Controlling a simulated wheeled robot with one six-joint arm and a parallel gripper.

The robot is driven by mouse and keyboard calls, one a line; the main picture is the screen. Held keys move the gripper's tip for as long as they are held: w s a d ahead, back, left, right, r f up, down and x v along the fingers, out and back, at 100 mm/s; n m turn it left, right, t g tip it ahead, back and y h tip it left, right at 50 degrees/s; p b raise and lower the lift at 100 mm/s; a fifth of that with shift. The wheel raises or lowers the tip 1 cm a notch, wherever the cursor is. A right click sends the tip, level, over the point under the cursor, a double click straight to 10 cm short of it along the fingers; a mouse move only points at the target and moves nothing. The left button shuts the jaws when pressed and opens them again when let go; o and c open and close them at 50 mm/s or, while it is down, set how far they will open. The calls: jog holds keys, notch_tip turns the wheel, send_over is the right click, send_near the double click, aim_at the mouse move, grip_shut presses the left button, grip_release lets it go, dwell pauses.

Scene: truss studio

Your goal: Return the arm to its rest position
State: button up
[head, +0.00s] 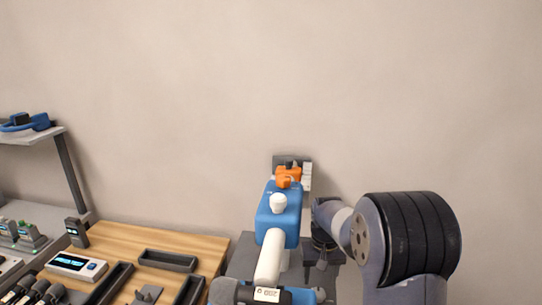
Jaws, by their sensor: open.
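My arm comes in from the lower right in the head view, with a large ribbed dark joint, and bends left to a pale link. The dark end of my arm, with my gripper (321,264), is small and low, just right of a blue and white apparatus (279,218). My gripper is open, and nothing shows held in it. Its fingertips are dark and hard to make out. I cannot tell whether it touches the grey surface (243,258) behind and below it.
A wooden-topped table (204,243) at the lower left bears dark trays (167,261), a white device with a lit display (77,266) and other small items. A shelf (32,137) holds a blue item (25,122). An orange part (288,176) tops the apparatus. The wall above is bare.

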aim_at(319, 289)
notch_tip(319, 289, down, 5)
jog(key=shift+f+p, duration=0.15)
jog(key=shift+p, duration=0.2)
jog(key=shift+f, duration=0.4)
jog(key=shift+m+p, duration=0.35)
jog(key=shift+m, duration=0.35)
